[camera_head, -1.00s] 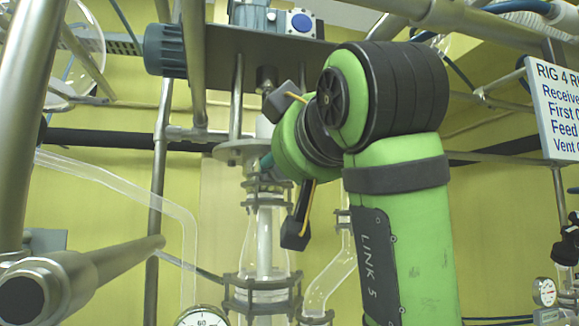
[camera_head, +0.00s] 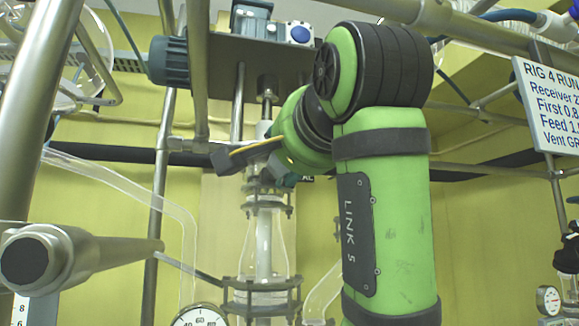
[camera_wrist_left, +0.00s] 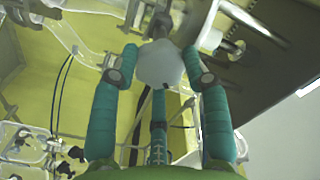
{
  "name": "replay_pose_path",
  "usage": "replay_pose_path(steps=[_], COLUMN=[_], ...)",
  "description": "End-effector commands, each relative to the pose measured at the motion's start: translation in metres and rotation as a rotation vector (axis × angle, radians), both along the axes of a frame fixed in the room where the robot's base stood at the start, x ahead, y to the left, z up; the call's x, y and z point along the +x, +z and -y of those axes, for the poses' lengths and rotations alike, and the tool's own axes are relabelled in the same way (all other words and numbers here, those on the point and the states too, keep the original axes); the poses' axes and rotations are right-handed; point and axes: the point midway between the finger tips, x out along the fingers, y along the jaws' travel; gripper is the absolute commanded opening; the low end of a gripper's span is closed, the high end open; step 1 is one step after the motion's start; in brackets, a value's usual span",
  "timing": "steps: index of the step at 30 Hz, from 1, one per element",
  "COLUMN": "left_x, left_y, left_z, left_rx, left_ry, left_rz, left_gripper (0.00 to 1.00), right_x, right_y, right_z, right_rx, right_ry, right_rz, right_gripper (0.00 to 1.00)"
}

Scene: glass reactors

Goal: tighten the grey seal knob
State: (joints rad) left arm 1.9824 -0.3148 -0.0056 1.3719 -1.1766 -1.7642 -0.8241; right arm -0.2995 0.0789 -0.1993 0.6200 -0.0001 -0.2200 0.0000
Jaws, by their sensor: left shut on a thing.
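The grey seal knob (camera_wrist_left: 160,64) shows pale grey near the top middle of the left wrist view. The teal fingers of my left gripper (camera_wrist_left: 160,74) close around it from the left, the right and below. In the head view, my left gripper (camera_head: 276,178) is at the shaft above the glass reactor neck. Only bits of its teal fingers show there, behind my green wrist, and I cannot make out the knob in that view. My right gripper is not in view.
A stirrer motor (camera_head: 168,61) and its dark plate stand above the wrist. The glass vessel (camera_head: 264,245) with its clamp rings is below. A thick metal rail (camera_head: 90,258) and a gauge (camera_head: 200,317) are at lower left. A rig sign (camera_head: 552,105) hangs at right.

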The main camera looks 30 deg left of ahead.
Motion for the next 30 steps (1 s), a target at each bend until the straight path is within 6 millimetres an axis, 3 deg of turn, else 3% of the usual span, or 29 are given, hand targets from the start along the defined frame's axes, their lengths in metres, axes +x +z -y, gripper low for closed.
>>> replay_pose_path(steps=[15,30], left_x=[0.0,0.0], left_y=[-0.004,-0.002], left_z=[-0.002,-0.001], left_rx=[0.285,0.408], left_ry=[0.004,0.002], left_rz=[-0.35,-0.493], left_gripper=[0.14,0.14], right_x=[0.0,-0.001], right_y=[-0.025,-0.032], right_z=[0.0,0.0], right_rx=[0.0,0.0], right_ry=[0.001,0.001], right_rz=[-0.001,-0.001], right_gripper=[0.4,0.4])
